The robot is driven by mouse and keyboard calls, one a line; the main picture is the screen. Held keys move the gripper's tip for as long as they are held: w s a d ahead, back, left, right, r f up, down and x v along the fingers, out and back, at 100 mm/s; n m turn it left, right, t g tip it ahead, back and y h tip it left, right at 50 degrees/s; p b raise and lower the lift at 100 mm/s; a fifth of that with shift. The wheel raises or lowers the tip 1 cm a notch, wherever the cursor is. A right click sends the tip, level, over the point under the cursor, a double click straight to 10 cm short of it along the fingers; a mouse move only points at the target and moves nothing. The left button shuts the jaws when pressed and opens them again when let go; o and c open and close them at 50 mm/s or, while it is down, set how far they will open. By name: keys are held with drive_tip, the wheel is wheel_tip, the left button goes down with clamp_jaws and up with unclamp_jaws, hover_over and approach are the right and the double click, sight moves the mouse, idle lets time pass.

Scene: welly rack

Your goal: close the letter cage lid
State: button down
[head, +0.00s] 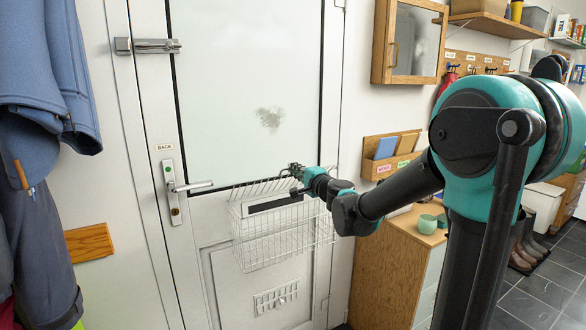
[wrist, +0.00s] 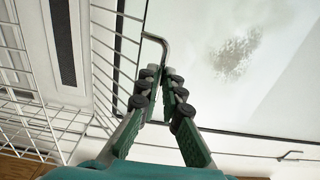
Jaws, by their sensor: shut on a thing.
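The white wire letter cage (head: 285,248) hangs on the door below its glass pane, around the dark letter slot (head: 272,203). Its wire lid (head: 258,190) appears raised, slanting up along the cage's top. My gripper (head: 295,172) is at the lid's upper edge, near the right end. In the wrist view my gripper (wrist: 160,82) is shut on a grey bent rod (wrist: 161,43), which seems to be the lid's handle. Lid wires (wrist: 116,55) run just left of the fingers. The rod's lower end is hidden between the fingertips.
A lever handle (head: 190,186) sticks out left of the cage. A wooden cabinet (head: 392,265) with a green mug (head: 427,224) stands to the right. A letter rack (head: 390,155) and a wall cabinet (head: 408,42) hang above it. Coats (head: 40,100) hang at far left.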

drive_tip(key=s+d+f, duration=0.2)
drive_tip(key=s+f, duration=0.1)
drive_tip(key=f, duration=0.2)
drive_tip(key=shift+s+d+f, duration=0.15)
drive_tip(key=shift+s+f, duration=0.05)
drive_tip(key=shift+s, duration=0.05)
idle(0.5)
drive_tip(key=shift+s+d+f, duration=0.2)
drive_tip(key=shift+s+f, duration=0.05)
drive_tip(key=shift+f, duration=0.6)
drive_tip(key=shift+s+d+f, duration=0.15)
drive_tip(key=shift+s+f, duration=0.1)
drive_tip(key=shift+f, duration=0.55)
drive_tip(key=shift+s+d+f, duration=0.15)
drive_tip(key=shift+f, duration=1.55)
drive_tip(key=c, duration=1.7)
unclamp_jaws()
